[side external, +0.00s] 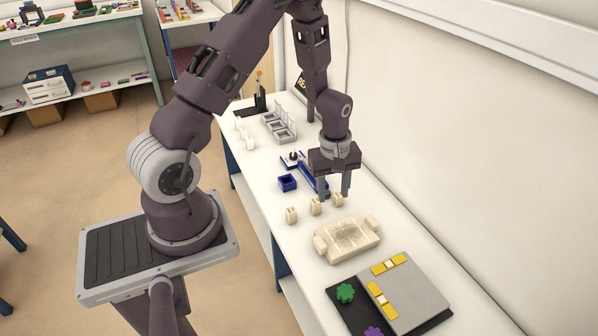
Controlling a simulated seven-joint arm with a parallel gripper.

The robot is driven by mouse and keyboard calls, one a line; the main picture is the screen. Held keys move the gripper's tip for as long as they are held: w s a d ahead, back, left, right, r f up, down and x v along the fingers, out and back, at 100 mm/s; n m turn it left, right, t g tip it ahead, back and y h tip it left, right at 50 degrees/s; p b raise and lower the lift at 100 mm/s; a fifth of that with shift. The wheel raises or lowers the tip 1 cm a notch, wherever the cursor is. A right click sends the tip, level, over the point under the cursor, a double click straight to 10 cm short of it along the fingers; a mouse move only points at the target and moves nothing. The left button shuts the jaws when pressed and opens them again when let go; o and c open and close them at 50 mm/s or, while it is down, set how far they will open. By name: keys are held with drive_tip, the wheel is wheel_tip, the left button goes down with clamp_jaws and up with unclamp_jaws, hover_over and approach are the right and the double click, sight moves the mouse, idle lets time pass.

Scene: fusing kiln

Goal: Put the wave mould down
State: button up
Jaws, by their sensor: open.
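A cream block with a grooved, darker middle and a tab at each end (348,238) lies flat on the white bench; it looks like the wave mould. My gripper (335,195) points down above the bench, behind this block and apart from it. Its two fingers are spread, and I see nothing held between them. Three small cream pieces stand in a row behind the block: one at the left (291,215), one in the middle (315,207), and one at the right (338,200). The right one is close to my fingertips; I cannot tell whether they touch it.
A grey slab with yellow strips (418,295) lies on a black board at the front, beside a green flower-shaped piece (345,292) and a purple one (373,332). A small blue box (287,183) and a grey rack (279,127) stand farther back. A wall runs along the right.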

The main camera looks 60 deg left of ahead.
drive_tip(key=s+d+r+m+t, duration=0.1)
drive_tip(key=s+d+r+m, duration=0.2)
drive_tip(key=r, duration=0.7)
drive_tip(key=s+d+r+m+t, duration=0.15)
drive_tip(key=d+r+m, duration=0.3)
drive_tip(key=r, duration=0.65)
drive_tip(key=s+d+r+m+t, duration=0.1)
drive_tip(key=s+d+r+m, duration=0.1)
drive_tip(key=s+r+m, duration=0.2)
drive_tip(key=s+d+r+m+t, duration=0.1)
drive_tip(key=s+d+r+m, duration=0.1)
drive_tip(key=s, duration=0.9)
drive_tip(key=shift+r+m, duration=0.9)
drive_tip(key=shift+m, duration=0.15)
